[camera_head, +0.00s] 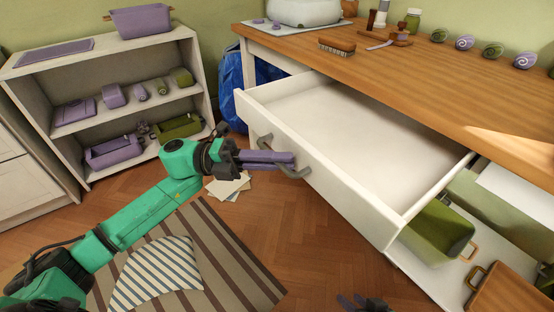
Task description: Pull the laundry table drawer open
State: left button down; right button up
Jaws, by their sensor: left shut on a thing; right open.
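The laundry table drawer (320,168) is white and stands well out from under the wooden tabletop (415,75). Its inside looks empty. A grey bar handle (292,172) is on its front panel. My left gripper (293,162), with purple fingers on a green arm, is shut on the handle at the drawer front. My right gripper (352,301) shows only in part at the bottom edge, low in front of the drawer and apart from it; it is open.
A white shelf (35,95) with purple and green items stands at the left. A striped rug (235,270) with a striped cloth (158,275) and some papers (228,186) lie on the floor. A green bin (437,232) sits below the drawer's right side. A blue bag (232,85) stands behind.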

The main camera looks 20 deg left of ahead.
pick_arm(q)
jog(key=c, duration=0.9)
grip_release()
jog(key=a, duration=0.4)
jog(key=a+f, duration=0.1)
jog(key=a, duration=0.4)
jog(key=s+a+f, duration=0.1)
jog(key=a, duration=0.4)
jog(key=shift+a, duration=0.2)
